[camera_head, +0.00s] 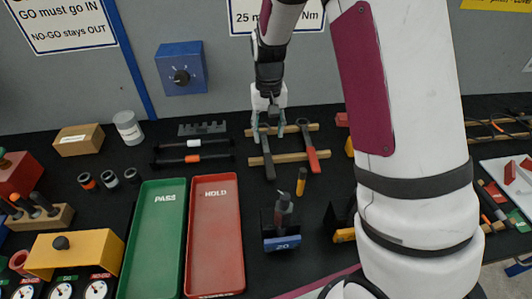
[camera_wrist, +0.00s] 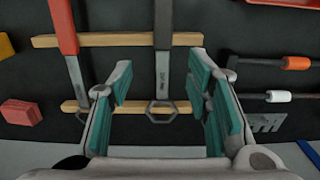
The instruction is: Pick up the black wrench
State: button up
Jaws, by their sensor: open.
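The black wrench (camera_head: 268,162) lies across two wooden rails, its dark handle toward the front of the bench. In the wrist view the wrench (camera_wrist: 163,78) shows its grey shaft and ring end between my fingers. My gripper (camera_head: 269,131) points down over its far part, teal-padded fingers apart on either side. In the wrist view my gripper (camera_wrist: 160,85) is open and empty. I cannot tell how far above the wrench the fingertips are. A red-handled wrench (camera_head: 311,157) lies to its right on the same rails, and left of the fingers in the wrist view (camera_wrist: 64,28).
Wooden rails (camera_head: 289,157) support both wrenches. Shafts with orange and white collars (camera_head: 193,158) lie to the left. A green tray (camera_head: 160,230) and a red tray (camera_head: 214,230) stand nearer. A blue bin (camera_head: 282,243) marked 20 stands in front. A red block (camera_wrist: 20,112) lies left in the wrist view.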

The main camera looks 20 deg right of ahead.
aim_at(267, 153)
jog(key=shift+w+a+f+p, duration=0.1)
jog(key=shift+f+p, duration=0.2)
jog(key=shift+f, duration=1.6)
jog(key=shift+a+f+p, duration=0.1)
jog(key=shift+f+p, duration=0.2)
jog(key=shift+f, duration=1.6)
grip_shut()
